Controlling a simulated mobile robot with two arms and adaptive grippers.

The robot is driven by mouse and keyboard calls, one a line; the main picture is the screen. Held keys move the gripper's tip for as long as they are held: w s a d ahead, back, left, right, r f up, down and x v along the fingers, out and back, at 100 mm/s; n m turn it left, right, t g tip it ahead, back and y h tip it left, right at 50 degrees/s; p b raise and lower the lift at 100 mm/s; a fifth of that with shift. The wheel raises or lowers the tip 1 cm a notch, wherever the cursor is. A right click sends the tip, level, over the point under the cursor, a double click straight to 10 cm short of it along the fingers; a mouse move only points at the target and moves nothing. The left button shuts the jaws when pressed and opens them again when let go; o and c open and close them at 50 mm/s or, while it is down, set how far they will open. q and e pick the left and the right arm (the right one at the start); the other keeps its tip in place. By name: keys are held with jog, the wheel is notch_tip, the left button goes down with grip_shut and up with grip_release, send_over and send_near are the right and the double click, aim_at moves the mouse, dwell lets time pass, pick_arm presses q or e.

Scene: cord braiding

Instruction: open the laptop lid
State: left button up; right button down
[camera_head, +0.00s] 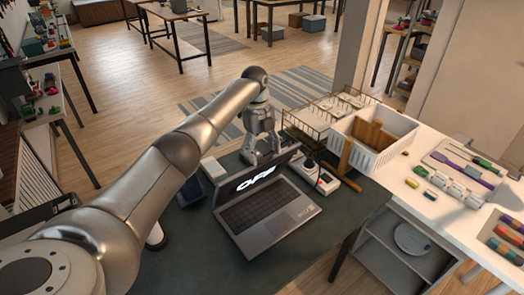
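The laptop (268,215) lies on the dark table mat with its keyboard facing up. Its lid (255,180) stands raised from the base, and light lettering shows on the dark screen. My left arm reaches in from the left, over the table. My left gripper (263,155) points down at the lid's far upper edge. Its two fingers look spread apart, with nothing clearly held between them. Whether a fingertip touches the lid is too small to tell. My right gripper is not in view.
A white basket (372,139) and a wire rack (325,112) stand behind and right of the laptop. A small device (318,178) sits close to the lid's right side. Tools lie on the white counter (420,215) at right. The mat right of the laptop is clear.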

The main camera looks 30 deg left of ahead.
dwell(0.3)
pick_arm(q)
notch_tip(320, 180, up, 12)
jog(key=a, duration=0.1)
jog(key=shift+w+a, duration=0.35)
jog(key=shift+a, duration=0.05)
jog(key=shift+f, duration=0.1)
